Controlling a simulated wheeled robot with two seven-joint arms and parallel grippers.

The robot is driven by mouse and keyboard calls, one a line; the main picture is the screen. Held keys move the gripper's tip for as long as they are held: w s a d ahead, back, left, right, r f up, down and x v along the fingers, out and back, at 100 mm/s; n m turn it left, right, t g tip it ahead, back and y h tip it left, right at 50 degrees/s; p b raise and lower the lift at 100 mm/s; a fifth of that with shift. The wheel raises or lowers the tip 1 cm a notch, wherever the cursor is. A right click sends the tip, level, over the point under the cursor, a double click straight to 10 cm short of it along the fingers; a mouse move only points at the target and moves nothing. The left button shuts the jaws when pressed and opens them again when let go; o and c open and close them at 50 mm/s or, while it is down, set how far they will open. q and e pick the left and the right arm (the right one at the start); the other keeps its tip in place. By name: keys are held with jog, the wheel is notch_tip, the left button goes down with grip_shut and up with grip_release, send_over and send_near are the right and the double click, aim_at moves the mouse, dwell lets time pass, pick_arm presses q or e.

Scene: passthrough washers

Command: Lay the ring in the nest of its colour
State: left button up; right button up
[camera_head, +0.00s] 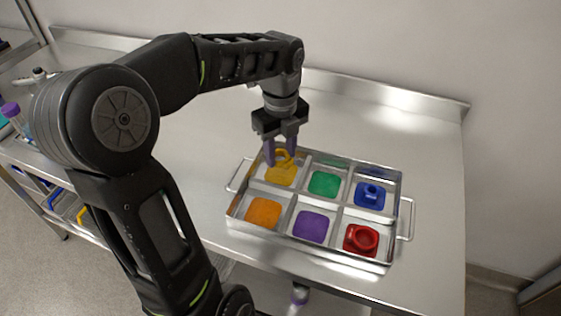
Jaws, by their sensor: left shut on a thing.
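A metal tray (311,246) with six compartments stands on the steel table, each with a coloured nest. The yellow nest (281,177) is in the back left compartment. My left gripper (281,158) comes down from above, its purple fingers shut on a yellow ring (284,155). The ring is at or just above the yellow nest; I cannot tell whether they touch. The fingers hide part of the ring. My right gripper is not clearly in view.
The green nest (324,184), orange nest (264,213) and purple nest (311,227) look empty. A blue ring (371,191) and a red ring (362,238) sit in their compartments. The table (432,190) is clear right of the tray. A raised edge runs along the back.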

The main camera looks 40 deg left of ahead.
aim_at(281, 173)
pick_arm(q)
jog(key=shift+f, duration=1.85)
jog(key=shift+f, duration=0.15)
jog(key=o, duration=1.3)
notch_tip(281, 173, up, 12)
jog(key=p, duration=0.1)
jog(key=shift+r, duration=0.2)
